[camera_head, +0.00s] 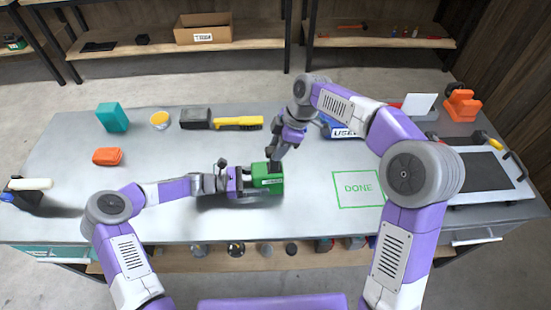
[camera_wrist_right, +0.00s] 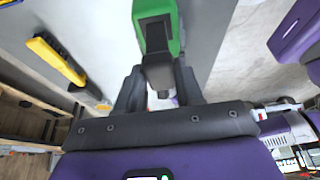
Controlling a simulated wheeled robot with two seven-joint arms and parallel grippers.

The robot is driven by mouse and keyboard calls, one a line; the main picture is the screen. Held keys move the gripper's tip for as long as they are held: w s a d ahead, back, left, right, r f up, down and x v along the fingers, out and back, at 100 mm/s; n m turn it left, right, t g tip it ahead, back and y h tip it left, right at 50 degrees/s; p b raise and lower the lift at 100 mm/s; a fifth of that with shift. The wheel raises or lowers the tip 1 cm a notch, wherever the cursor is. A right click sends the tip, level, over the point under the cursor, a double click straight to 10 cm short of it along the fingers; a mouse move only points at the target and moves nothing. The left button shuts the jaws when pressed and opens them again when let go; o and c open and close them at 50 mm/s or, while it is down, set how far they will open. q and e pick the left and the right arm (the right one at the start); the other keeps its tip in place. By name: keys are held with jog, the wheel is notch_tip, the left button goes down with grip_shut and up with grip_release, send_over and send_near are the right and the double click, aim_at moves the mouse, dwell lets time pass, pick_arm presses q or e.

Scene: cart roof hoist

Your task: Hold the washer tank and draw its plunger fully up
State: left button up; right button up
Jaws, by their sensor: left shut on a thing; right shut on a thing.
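My right gripper (camera_head: 273,160) reaches down from above and is shut on the dark plunger at the top of the tank. In the right wrist view the green tank (camera_wrist_right: 158,18) lies beyond the fingers, and the dark plunger (camera_wrist_right: 158,72) is between them. How far the plunger is drawn up is hard to tell.
A green DONE square (camera_head: 358,189) is empty on the right. A blue USED bin (camera_head: 340,129) is partly behind my right arm.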

jog(key=shift+r, duration=0.7)
dwell(0.4)
jog(key=o, duration=1.1)
jog(key=shift+f, duration=0.1)
jog(key=v, duration=0.6)
